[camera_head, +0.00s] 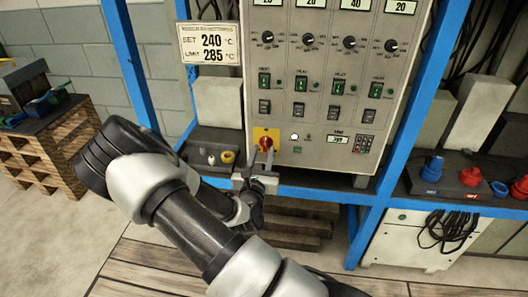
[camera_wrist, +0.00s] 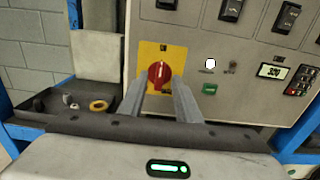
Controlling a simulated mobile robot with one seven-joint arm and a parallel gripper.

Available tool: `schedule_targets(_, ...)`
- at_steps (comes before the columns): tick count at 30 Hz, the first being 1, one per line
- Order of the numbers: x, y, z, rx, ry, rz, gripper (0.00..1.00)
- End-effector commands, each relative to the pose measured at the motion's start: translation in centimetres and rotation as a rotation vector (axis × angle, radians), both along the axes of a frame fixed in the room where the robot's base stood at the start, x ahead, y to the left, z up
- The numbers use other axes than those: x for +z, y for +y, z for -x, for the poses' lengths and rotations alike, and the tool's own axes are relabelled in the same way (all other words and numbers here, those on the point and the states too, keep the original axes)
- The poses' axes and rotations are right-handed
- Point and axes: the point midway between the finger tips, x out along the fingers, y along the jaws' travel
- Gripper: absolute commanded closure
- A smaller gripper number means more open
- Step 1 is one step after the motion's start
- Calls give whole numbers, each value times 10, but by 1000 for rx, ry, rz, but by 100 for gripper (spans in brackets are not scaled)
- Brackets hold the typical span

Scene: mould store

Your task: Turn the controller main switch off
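The main switch is a round red knob (camera_head: 265,143) on a square yellow plate, at the lower left of the grey controller panel (camera_head: 318,80). In the wrist view the red knob (camera_wrist: 159,72) shows just beyond my fingertips, its grip bar roughly upright. My gripper (camera_head: 261,158) is in front of and slightly below the knob. In the wrist view my gripper's two fingers (camera_wrist: 163,82) are apart, with the knob framed between their tips. They hold nothing that I can see. Whether a tip touches the knob or plate, I cannot tell.
A white lamp (camera_wrist: 210,64) and a green button (camera_wrist: 209,88) sit close right of the yellow plate. A dark tray (camera_head: 211,150) with small parts stands at left. Blue rack posts (camera_head: 124,62) flank the controller. A sign (camera_head: 209,43) hangs at upper left.

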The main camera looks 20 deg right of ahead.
Motion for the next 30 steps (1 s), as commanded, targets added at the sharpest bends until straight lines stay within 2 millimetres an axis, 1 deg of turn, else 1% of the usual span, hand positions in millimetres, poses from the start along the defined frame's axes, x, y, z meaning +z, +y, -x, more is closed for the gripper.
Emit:
schedule_targets(1, -1, -5, -6, -1, -2, 0, 70)
schedule_targets(3, -1, -9, -12, -1, -1, 1, 70)
schedule_targets(6, 0, -12, -18, 0, -1, 1, 70)
schedule_targets(16, 0, -14, -20, 0, 1, 1, 70)
schedule_targets(20, 0, -14, -20, 0, 0, 0, 91)
schedule_targets(21, 0, -14, -20, 0, 0, 0, 98)
schedule_targets(22, 0, -14, -20, 0, 0, 0, 100)
schedule_targets(30, 1, -14, -20, 0, 9, 13, 100)
